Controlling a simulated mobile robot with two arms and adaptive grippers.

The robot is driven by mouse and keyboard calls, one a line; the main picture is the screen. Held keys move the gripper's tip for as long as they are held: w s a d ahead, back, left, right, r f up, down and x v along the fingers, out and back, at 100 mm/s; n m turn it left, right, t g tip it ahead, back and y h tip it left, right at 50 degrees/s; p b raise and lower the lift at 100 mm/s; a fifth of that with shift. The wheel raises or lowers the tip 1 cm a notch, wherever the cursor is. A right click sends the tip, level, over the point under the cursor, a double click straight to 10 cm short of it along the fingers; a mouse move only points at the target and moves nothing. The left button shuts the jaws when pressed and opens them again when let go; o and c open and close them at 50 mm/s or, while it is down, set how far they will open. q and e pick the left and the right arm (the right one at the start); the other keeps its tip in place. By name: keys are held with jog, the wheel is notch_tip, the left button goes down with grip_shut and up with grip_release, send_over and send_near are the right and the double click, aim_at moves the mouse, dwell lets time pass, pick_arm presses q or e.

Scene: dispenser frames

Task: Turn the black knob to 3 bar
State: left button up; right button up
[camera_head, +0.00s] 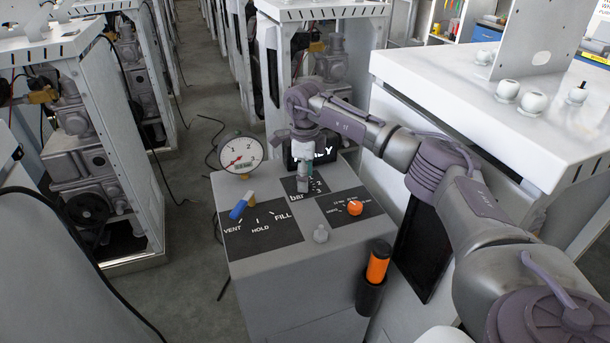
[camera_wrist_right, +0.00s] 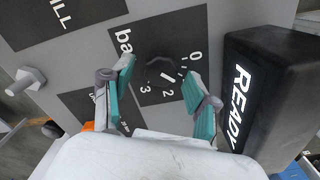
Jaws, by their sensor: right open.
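The black knob (camera_wrist_right: 160,72) sits on a dark panel marked "bar" with a scale from 0 to 3. Its white pointer line aims at the lower right, around 1 to 2; the exact reading is hard to tell. My right gripper (camera_wrist_right: 158,78) is open, its teal fingers either side of the knob, with no clear contact visible. In the head view, my right gripper (camera_head: 304,184) points down over the bar panel (camera_head: 316,186) and hides the knob. The round gauge (camera_head: 238,154) has a red needle pointing lower left. My left gripper is out of view.
A black READY display (camera_wrist_right: 262,90) stands close beside the right finger. A blue-white lever (camera_head: 242,206), an orange knob (camera_head: 355,208), a grey bolt-like knob (camera_head: 320,234) and an orange-black handle (camera_head: 376,270) are on the grey cabinet (camera_head: 262,270). White machine frames stand around it.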

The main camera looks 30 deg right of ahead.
grip_shut()
dwell(0.3)
jog(key=shift+m, duration=0.3)
jog(key=m+p, duration=0.2)
jog(key=shift+r+m, duration=0.15)
jog(key=shift+m, duration=0.25)
jog(key=m+p, duration=0.2)
jog(key=m, duration=0.3)
jog(key=shift+a, duration=0.15)
jog(key=m+p, duration=0.2)
jog(key=m, duration=0.3)
jog(key=shift+a+m, duration=0.1)
jog(key=shift+m, duration=0.3)
jog(key=shift+w+m+p, duration=0.1)
jog(key=shift+m+p, duration=0.8)
jog(key=shift+m, duration=0.9)
